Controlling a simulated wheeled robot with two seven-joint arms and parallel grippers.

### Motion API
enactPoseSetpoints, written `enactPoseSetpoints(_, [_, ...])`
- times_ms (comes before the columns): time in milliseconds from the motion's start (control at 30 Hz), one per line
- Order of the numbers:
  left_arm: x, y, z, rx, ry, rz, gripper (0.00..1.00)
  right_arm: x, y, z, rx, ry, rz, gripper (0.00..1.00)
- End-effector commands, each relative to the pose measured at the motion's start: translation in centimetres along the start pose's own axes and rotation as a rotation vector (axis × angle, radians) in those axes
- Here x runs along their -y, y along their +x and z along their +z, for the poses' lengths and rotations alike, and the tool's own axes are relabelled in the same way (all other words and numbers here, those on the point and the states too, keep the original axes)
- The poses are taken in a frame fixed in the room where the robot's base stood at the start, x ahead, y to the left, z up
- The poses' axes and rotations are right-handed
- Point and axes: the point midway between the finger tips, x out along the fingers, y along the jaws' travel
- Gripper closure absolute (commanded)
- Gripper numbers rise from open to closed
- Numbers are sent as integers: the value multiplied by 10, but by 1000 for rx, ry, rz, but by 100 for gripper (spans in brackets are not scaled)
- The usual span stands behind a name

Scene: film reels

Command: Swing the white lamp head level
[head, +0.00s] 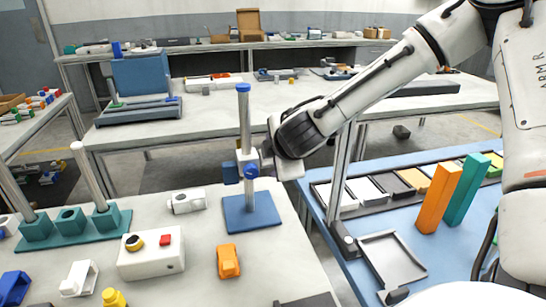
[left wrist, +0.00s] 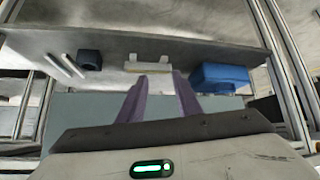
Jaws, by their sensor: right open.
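A stand with a blue square base (head: 251,212) and an upright metal post (head: 245,118) is on the near white table. A blue clamp with a round blue knob (head: 250,171) sits partway up the post, with a small white part beside it. I cannot tell whether that part is the lamp head. My right gripper (head: 266,160) is open at the clamp's right side; its fingertips are partly hidden, and contact is unclear. A white cylindrical piece (head: 186,201) lies left of the stand. My left gripper (left wrist: 159,80) shows in the left wrist view, purple fingers apart and nothing visible between them.
At right, a blue table holds a compartment tray (head: 347,212) and upright orange (head: 437,198) and teal (head: 466,190) blocks.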

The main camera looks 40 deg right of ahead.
Motion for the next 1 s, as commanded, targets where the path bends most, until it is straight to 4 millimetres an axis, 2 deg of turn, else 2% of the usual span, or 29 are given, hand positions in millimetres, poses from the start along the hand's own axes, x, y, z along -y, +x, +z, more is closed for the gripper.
enactPoseSetpoints(200, [1,2,-5,-9,0,-1,69,0,0,0,0,0,0,47])
enactPoseSetpoints(467, [1,1,-4,-8,-1,-2,69,0,0,0,0,0,0,88])
enactPoseSetpoints(733, [1,-7,-7,-3,-5,-3,69,-3,-2,1,2,0,-24,88])
enactPoseSetpoints(1000, [6,-34,-20,16,-18,-18,69,-10,-5,1,5,1,-146,88])
